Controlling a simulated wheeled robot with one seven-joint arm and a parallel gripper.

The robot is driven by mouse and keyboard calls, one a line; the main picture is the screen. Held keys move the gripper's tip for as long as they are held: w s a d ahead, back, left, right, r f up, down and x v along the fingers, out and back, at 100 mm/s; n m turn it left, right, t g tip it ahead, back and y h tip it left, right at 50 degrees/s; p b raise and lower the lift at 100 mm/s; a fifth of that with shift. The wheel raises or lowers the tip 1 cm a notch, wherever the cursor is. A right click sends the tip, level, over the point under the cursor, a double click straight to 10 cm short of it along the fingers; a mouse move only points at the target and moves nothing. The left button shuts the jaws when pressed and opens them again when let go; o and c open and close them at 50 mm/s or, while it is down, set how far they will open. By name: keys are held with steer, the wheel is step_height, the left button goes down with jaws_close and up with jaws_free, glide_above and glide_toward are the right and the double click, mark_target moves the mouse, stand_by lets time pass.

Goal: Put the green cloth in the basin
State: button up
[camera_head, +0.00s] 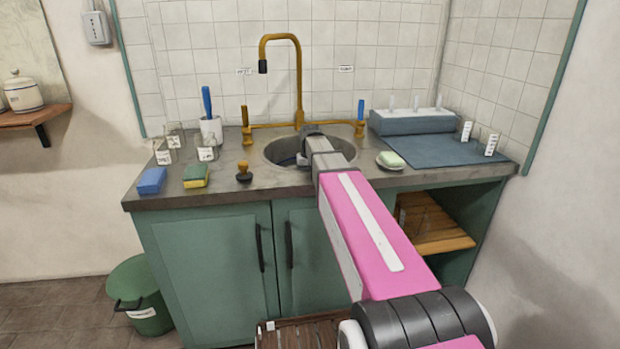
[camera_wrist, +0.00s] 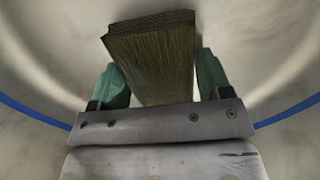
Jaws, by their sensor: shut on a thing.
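The green cloth (camera_wrist: 150,62) shows in the wrist view as an olive-green block with a ridged, layered edge. It sits between the two teal fingers of my gripper (camera_wrist: 161,75), which is shut on it. Around it is a pale, curved inner surface with a blue line, which looks like the basin (camera_wrist: 265,70). In the head view my gripper (camera_head: 300,158) reaches down into the round sink opening (camera_head: 346,150). A bit of blue shows inside there. My arm and the sink edge hide the cloth in that view, and I cannot tell whether it touches the bottom.
A gold tap (camera_head: 298,85) rises behind the sink. A yellow-green sponge (camera_head: 195,175), a blue sponge (camera_head: 151,181) and a dark wooden-topped stopper (camera_head: 243,171) lie left. A soap dish (camera_head: 390,162) and a blue-grey mat (camera_head: 440,150) lie right.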

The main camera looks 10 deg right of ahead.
steer(key=o, duration=0.9)
steer(key=shift+f, duration=0.1)
step_height(320, 180, up, 12)
stand_by(0.5)
